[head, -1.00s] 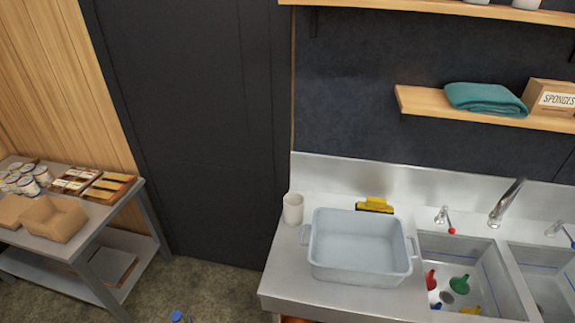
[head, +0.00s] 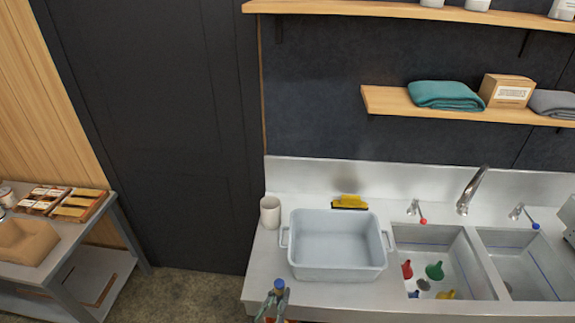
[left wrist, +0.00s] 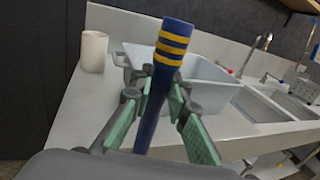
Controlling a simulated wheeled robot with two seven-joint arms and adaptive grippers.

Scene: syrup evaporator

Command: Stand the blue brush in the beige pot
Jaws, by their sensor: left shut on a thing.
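The beige pot (head: 270,212) stands upright at the left end of the steel counter, left of the grey tub; it also shows in the left wrist view (left wrist: 94,51). My left gripper (head: 273,296) is at the bottom of the head view, in front of the counter's front edge. It is shut on the blue brush (left wrist: 173,50), whose blue handle with yellow bands sticks up between the fingers, slightly tilted. The brush's lower end is hidden. The handle's top shows as a small blue tip in the head view (head: 279,284). My right gripper is not in view.
A grey tub (head: 335,243) sits right of the pot, with a yellow and black thing (head: 349,202) behind it. The sink (head: 430,255) holds red, green and yellow items. A shelf (head: 400,102) hangs above. A side table (head: 75,240) stands at left.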

